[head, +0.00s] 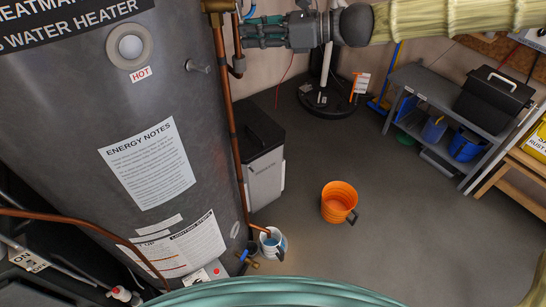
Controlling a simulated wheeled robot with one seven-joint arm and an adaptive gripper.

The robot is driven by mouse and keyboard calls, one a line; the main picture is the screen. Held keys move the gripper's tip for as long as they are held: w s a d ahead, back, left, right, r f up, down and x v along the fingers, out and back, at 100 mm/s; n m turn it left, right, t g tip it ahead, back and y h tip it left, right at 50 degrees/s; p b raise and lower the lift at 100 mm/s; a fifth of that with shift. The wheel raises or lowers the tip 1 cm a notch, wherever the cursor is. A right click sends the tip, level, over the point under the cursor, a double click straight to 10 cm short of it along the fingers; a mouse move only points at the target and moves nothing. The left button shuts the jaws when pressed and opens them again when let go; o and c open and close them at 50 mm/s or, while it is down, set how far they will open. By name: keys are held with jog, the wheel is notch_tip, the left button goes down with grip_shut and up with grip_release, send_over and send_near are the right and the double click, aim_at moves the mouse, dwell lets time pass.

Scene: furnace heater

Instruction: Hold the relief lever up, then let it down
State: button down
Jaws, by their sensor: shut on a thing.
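The brass relief valve (215,6) sits at the top edge of the head view, beside the grey water heater (70,110). A copper discharge pipe (228,110) runs down from it to a small white bucket (279,255) on the floor. My gripper (244,33) reaches in from the right, close beside the valve and pipe. Its teal fingers are shut on the relief lever, which they mostly hide. I cannot make out the lever's angle. The inside of the white bucket looks bluish; I cannot tell whether water is running.
A black-lidded bin (264,170) stands behind the pipe. An orange bucket (339,202) stands on open floor right of the white bucket. A grey shelf unit (425,85) with blue containers and a black toolbox (492,95) is at the right.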

jog(key=shift+d+r+h+p, duration=0.4)
jog(key=shift+h+p, duration=0.3)
jog(key=shift+p, duration=2.35)
jog(key=shift+d+r+h+p, duration=0.25)
jog(key=shift+h+p, duration=0.45)
jog(key=shift+p, duration=1.05)
jog(key=shift+s+g, duration=0.1)
jog(key=shift+g, duration=0.2)
jog(key=shift+d+r+h, duration=0.35)
jog(key=shift+d+h, duration=0.05)
jog(key=shift+h, duration=0.7)
